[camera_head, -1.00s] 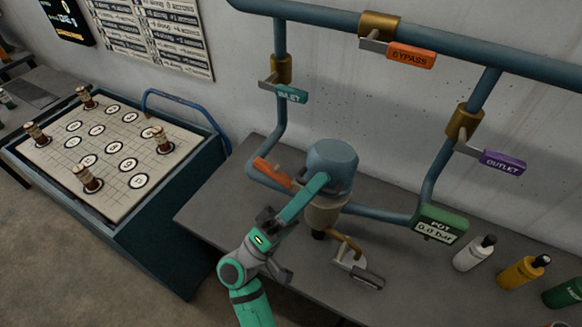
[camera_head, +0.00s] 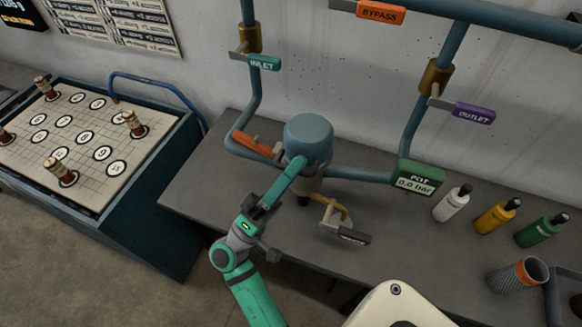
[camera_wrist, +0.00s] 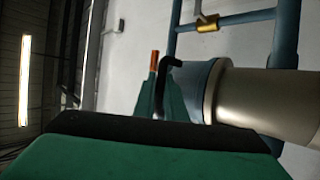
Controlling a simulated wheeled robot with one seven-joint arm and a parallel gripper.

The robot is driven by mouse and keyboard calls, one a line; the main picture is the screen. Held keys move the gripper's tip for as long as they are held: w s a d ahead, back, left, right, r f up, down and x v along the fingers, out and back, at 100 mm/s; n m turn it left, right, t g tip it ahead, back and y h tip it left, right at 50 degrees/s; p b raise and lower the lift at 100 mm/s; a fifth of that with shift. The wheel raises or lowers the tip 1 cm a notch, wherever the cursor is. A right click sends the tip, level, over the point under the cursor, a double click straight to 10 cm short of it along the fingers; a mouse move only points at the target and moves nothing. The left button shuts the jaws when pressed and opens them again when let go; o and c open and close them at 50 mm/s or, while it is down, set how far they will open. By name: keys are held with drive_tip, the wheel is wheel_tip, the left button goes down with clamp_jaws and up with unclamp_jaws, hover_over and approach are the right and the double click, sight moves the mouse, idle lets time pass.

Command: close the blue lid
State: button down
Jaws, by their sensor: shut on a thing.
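The blue lid (camera_head: 309,134) is a blue-grey cap on top of the tan pot (camera_head: 308,187) on the grey bench. It looks level on the pot; any gap at its rim is too small to tell. My gripper (camera_head: 298,163) reaches in from the front left, against the lid's near side. The wrist view shows the lid's side (camera_wrist: 195,84), the pot's tan body (camera_wrist: 260,98) and a black curved handle (camera_wrist: 171,64) by my green finger. My gripper appears shut on this handle; the exact contact is partly hidden.
Blue pipes carry an orange handle (camera_head: 257,145), the inlet tag (camera_head: 264,62) and the outlet tag (camera_head: 474,113). A pot gauge (camera_head: 417,179) is right of the pot. A valve lever (camera_head: 343,233) sits in front. Several bottles (camera_head: 494,217) stand at right.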

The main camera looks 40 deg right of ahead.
drive_tip(key=shift+f, duration=0.2)
drive_tip(key=c, duration=1.8)
unclamp_jaws()
drive_tip(key=v, duration=1)
drive_tip(key=shift+a+f, duration=0.15)
drive_tip(key=shift+a, duration=0.15)
